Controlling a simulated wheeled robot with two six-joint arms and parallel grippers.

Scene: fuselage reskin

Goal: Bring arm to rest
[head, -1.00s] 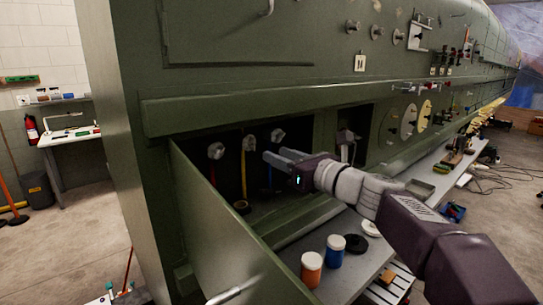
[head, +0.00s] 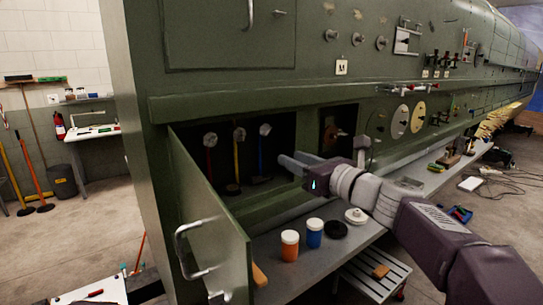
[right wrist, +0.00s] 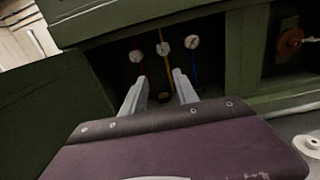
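My right gripper (head: 291,162) reaches in from the right in the head view, in front of the open compartment in the green fuselage (head: 240,110). In the right wrist view its two fingers (right wrist: 152,92) stand apart with nothing between them. Behind them in the compartment are a red (head: 209,150), a yellow (head: 238,155) and a blue (head: 262,150) rod-like piece, each with a round pale gauge-like top. The green compartment door (head: 210,200) hangs open at the left of the opening. My left gripper is in neither view now.
A shelf below holds an orange jar (head: 290,246), a blue jar (head: 314,234), a black disc (head: 336,230) and a white disc (head: 356,215). A slatted stool (head: 376,275) stands beneath. Cables (head: 490,183) lie on the floor at right. The floor at left is largely open.

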